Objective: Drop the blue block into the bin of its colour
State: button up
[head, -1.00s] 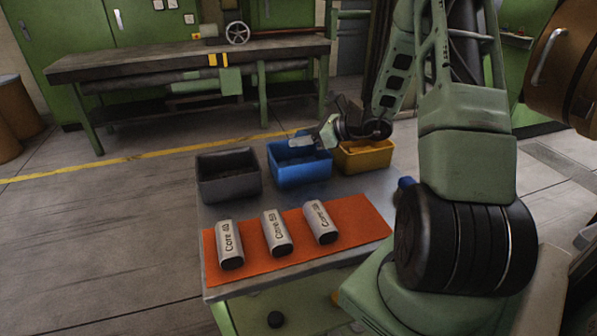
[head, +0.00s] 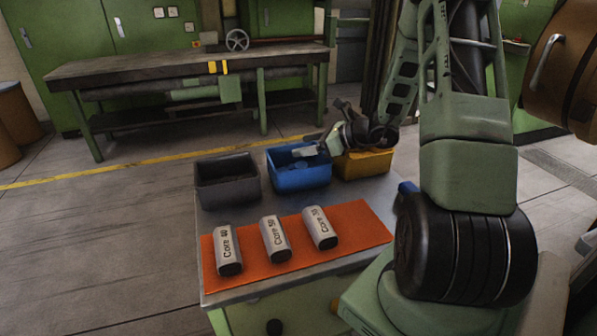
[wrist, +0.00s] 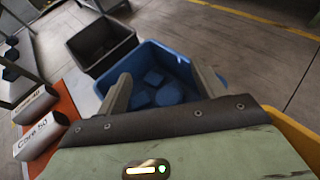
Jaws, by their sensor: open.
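My gripper (wrist: 164,86) is open and empty, its two fingers apart above the blue bin (wrist: 190,62). In the head view my gripper (head: 306,151) also hangs over the blue bin (head: 300,180). Several blue pieces (wrist: 168,93) lie on the floor of that bin; I cannot tell which of them is the task's block. Another small blue object (head: 406,188) shows on the right of the table, partly hidden by my arm.
A dark grey bin (head: 228,190) stands left of the blue one and a yellow bin (head: 365,165) right of it. Three grey cores (head: 275,238) lie on an orange mat (head: 345,250) in front. A workbench (head: 180,68) stands behind, across open floor.

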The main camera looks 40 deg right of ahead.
jog(key=v, duration=1.5)
jog(key=shift+s+b, duration=0.25)
jog(key=shift+b, duration=0.15)
jog(key=shift+r, duration=0.15)
